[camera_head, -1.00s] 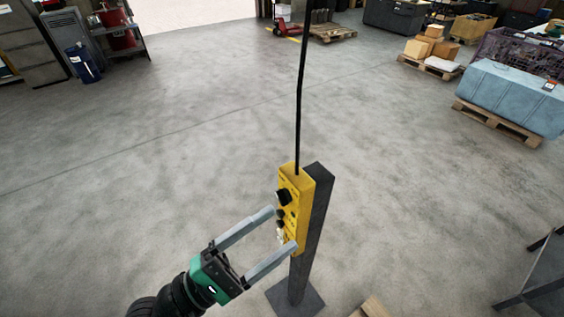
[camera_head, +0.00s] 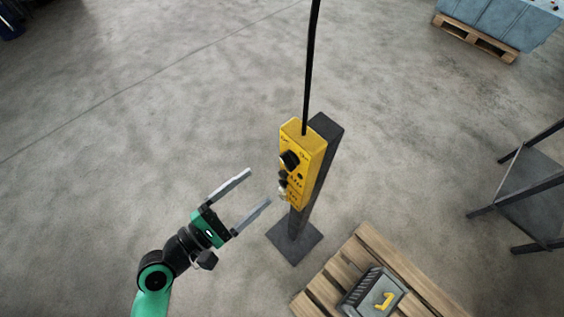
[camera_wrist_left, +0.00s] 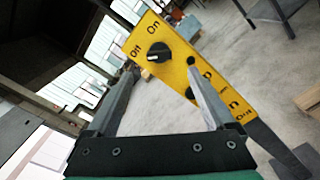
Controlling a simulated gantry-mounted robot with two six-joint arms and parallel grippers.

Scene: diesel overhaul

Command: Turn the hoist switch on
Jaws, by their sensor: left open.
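The yellow hoist control box (camera_head: 300,165) is fixed upright on a dark post (camera_head: 315,190) with a black cable rising from its top. Its black rotary switch (camera_head: 289,160) sits near the top of the face, with smaller buttons below. In the left wrist view the switch (camera_wrist_left: 158,52) lies under the labels "Off" and "On", and its white mark points left, toward the "Off" side. My left gripper (camera_head: 260,186) is open and empty, to the left of the box and apart from it. In the wrist view the switch shows between its fingers. My right gripper is not in view.
A dark metal stand (camera_head: 535,190) is at the right edge. The floor left of the post is clear.

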